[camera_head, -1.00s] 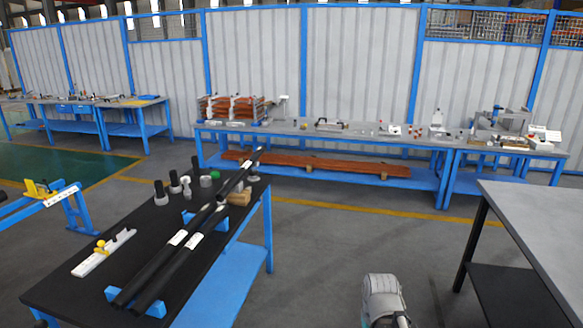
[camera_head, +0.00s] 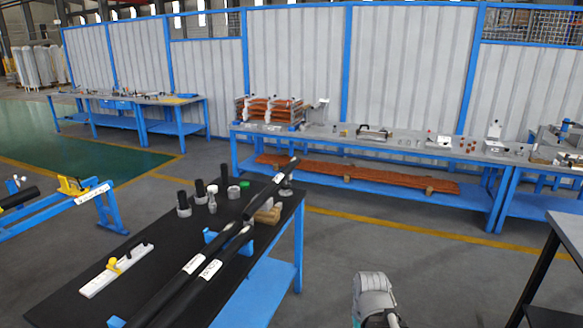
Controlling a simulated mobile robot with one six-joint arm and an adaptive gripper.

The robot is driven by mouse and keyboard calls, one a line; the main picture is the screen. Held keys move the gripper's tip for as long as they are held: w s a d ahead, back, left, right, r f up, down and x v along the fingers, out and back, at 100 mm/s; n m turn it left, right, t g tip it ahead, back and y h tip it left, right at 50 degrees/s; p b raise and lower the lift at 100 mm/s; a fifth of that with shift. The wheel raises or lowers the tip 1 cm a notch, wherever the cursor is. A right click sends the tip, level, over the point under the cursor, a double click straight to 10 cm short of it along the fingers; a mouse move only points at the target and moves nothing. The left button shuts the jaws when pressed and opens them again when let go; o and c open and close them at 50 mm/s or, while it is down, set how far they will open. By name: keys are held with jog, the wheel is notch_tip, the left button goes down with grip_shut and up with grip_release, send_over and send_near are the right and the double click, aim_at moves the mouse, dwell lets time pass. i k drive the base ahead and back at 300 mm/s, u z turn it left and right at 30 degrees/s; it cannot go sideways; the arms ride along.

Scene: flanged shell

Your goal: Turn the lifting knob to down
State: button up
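I cannot make out a lifting knob for certain in the head view. A blue stand (camera_head: 108,212) at the left edge carries a yellow fitting (camera_head: 72,186) and a dark bar end. On the black-topped table (camera_head: 78,243) in front, a white bar (camera_head: 98,284) carries a small yellow part (camera_head: 114,265). I cannot tell whether either yellow part is a knob. A grey-white rounded link of my arm (camera_head: 373,292) shows at the bottom right of centre. My gripper's fingers are not in view.
Long black rods (camera_head: 190,282) lie on blue supports on the black table, with several small cylindrical parts behind. A long workbench (camera_head: 335,137) stands along the back panels. A grey-topped table (camera_head: 570,232) is at the right edge. Grey floor (camera_head: 450,275) lies clear between the tables.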

aim_at(283, 187)
jog(key=u, duration=0.15)
jog(key=i, duration=0.85)
jog(key=u, duration=0.15)
jog(key=k, duration=0.65)
jog(key=z, duration=0.4)
jog(key=i, duration=1.75)
jog(key=u, duration=0.65)
